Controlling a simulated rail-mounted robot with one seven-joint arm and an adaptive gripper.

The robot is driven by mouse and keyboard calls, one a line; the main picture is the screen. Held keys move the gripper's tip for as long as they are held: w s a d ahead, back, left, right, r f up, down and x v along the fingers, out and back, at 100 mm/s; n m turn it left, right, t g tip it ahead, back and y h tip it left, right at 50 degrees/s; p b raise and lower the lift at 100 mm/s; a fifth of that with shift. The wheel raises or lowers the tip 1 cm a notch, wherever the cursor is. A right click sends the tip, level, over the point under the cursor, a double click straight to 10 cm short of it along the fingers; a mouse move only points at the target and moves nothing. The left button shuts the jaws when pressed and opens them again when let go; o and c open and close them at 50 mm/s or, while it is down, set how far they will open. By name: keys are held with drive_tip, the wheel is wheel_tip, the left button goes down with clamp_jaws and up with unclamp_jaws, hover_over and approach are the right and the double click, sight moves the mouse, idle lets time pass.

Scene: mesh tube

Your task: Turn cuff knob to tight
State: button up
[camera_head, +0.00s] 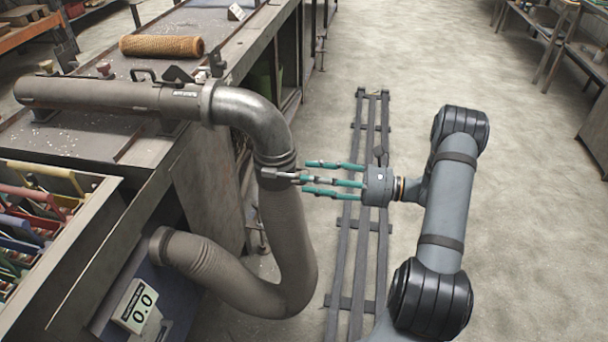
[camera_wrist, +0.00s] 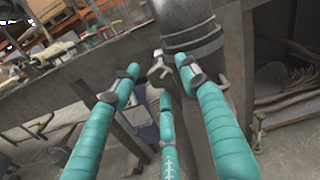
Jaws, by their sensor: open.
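The cuff (camera_head: 276,163) is a ribbed dark band where the grey elbow pipe meets the flexible hose. The small pale cuff knob (camera_head: 285,176) sticks out from its right side. In the wrist view the cuff (camera_wrist: 192,36) is at the top, and the knob (camera_wrist: 159,68) sits just beyond my fingertips. My gripper (camera_head: 330,180) has several teal fingers, spread open around the line to the knob, with their tips close to it. It also shows in the wrist view (camera_wrist: 158,85), with nothing held. I cannot tell whether any fingertip touches the knob.
The flexible hose (camera_head: 284,230) hangs below the cuff and bends back to a port by a display reading 0.0 (camera_head: 138,305). A workbench (camera_head: 120,75) with a mesh tube (camera_head: 161,46) stands at left. Floor rails (camera_head: 350,235) run beneath my arm.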

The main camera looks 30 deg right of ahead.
drive_tip(key=shift+x, duration=1.3)
drive_tip(key=shift+c, duration=0.9)
clamp_jaws()
